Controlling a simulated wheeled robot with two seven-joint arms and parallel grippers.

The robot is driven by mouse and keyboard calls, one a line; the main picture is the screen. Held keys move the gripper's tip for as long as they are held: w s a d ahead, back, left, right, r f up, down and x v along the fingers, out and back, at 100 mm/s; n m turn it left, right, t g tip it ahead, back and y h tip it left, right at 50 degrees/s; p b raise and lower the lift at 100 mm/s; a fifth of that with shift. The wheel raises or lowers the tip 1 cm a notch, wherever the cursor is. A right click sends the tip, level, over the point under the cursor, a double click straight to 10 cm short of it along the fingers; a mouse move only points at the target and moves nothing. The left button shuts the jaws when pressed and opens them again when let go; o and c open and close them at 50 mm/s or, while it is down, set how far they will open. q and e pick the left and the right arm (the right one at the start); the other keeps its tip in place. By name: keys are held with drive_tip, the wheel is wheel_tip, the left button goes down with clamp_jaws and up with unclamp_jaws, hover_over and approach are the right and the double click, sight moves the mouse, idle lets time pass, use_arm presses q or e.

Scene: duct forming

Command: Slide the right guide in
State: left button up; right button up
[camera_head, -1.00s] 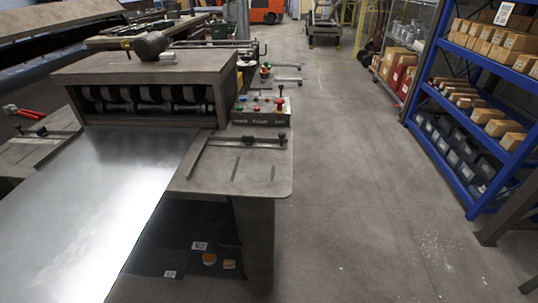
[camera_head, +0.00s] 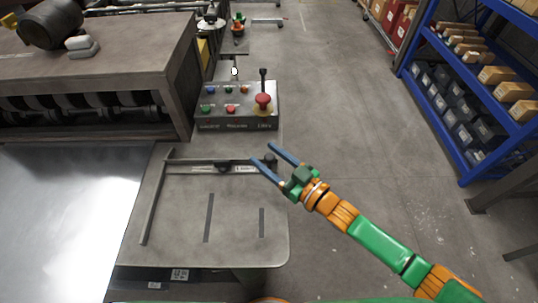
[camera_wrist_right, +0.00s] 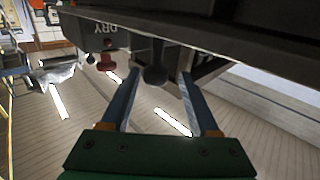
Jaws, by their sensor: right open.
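The right guide (camera_head: 154,200) is a thin metal bar lying along the left part of the grey side table (camera_head: 250,235). A cross bar with a scale runs right from its far end and carries a dark knob (camera_head: 224,168) and a second dark knob (camera_head: 270,160) near the table's right edge. My right gripper (camera_head: 261,153) is open, its two blue fingers pointing left at the end knob. In the right wrist view a dark round knob (camera_wrist_right: 155,74) shows between the open fingertips; whether they touch it I cannot tell. My left gripper is not in view.
The roller machine (camera_head: 100,65) and shiny sheet (camera_head: 65,220) are at left. Open floor lies right, before the blue shelf (camera_head: 440,110).

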drive_tip(key=shift+w+d+f, duration=0.1)
drive_tip(key=shift+w+f, duration=0.05)
drive_tip(key=shift+w, duration=0.15)
clamp_jaws()
idle(1.0)
